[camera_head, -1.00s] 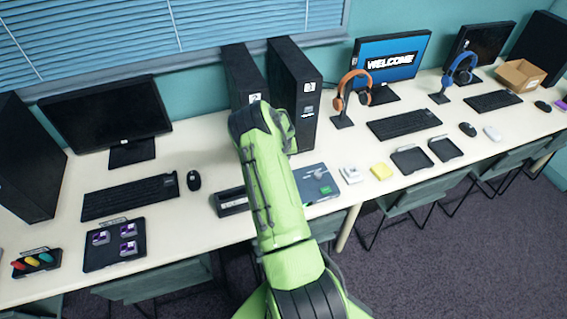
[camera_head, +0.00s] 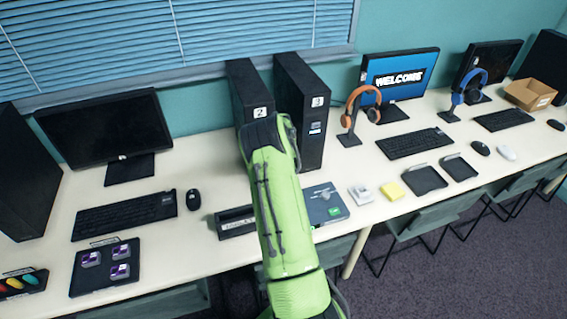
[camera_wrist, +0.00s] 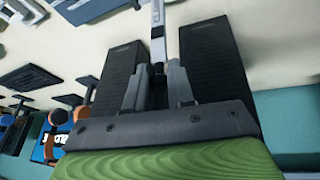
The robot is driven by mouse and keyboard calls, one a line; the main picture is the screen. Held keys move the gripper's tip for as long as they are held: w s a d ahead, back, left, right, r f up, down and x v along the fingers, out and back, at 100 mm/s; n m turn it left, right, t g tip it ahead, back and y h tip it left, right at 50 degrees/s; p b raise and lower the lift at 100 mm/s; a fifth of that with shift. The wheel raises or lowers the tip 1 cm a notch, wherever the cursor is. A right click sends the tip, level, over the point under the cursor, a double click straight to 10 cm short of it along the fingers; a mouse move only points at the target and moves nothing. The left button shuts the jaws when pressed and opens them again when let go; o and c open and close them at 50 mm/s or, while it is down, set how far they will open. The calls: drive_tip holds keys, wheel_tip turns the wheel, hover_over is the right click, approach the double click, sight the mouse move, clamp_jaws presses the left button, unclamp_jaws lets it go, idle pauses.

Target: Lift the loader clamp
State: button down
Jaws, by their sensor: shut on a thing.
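In the wrist view my gripper (camera_wrist: 158,72) is shut on a slim grey bar, which I take to be the loader clamp (camera_wrist: 158,35). The bar runs away from the fingers toward the top edge, and a dark part of it lies between the fingertips. In the head view my green arm covers the fingers and the clamp. My arm's end is in front of the two black towers there. Whether the clamp touches anything beneath it cannot be told.
Black towers marked 2 (camera_head: 250,92) and 3 (camera_head: 305,105) stand at the back. A black labelled holder (camera_head: 236,222) and a blue-grey box with a green patch (camera_head: 325,205) flank my arm.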

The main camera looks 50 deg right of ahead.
drive_tip(key=shift+d+r, duration=0.15)
drive_tip(key=shift+d, duration=0.1)
drive_tip(key=c, duration=1.3)
unclamp_jaws()
drive_tip(key=shift+o, duration=1.4)
drive_tip(key=shift+w+d+f, duration=0.1)
drive_tip(key=shift+d+f, duration=0.05)
drive_tip(key=shift+f, duration=0.05)
drive_tip(key=shift+a+r, duration=0.25)
drive_tip(key=v, duration=1.5)
drive_tip(key=shift+a+r, duration=0.1)
drive_tip(key=shift+r, duration=0.05)
